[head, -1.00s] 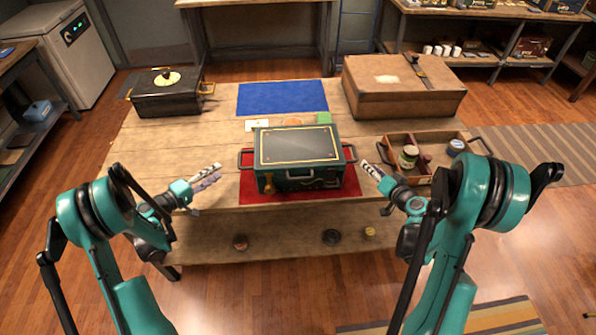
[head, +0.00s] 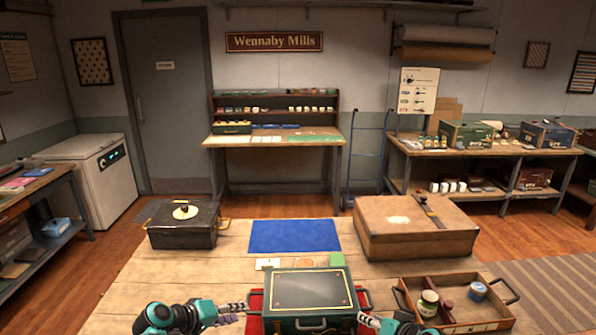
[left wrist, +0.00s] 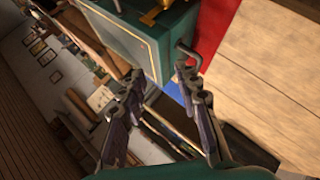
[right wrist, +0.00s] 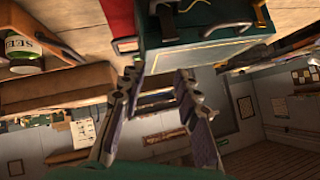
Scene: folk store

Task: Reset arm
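My left gripper (head: 240,306) is at the left end of the green lidded box (head: 310,288), beside its side handle. In the left wrist view its two fingers (left wrist: 158,92) are spread apart with nothing between them. My right gripper (head: 366,320) is at the box's right end. In the right wrist view its fingers (right wrist: 160,78) are also spread and empty. The green box stands closed on a red mat (head: 254,326) at the table's near side. The head view cuts off both arms at its lower edge.
On the wooden table (head: 200,270) are a black case (head: 182,232) at left, a blue mat (head: 294,236), a brown case (head: 414,240) and a divided wooden tray (head: 470,326) with jars at right. Behind stand a shelf desk (head: 275,140), a blue hand truck (head: 368,160) and a white cabinet (head: 98,185).

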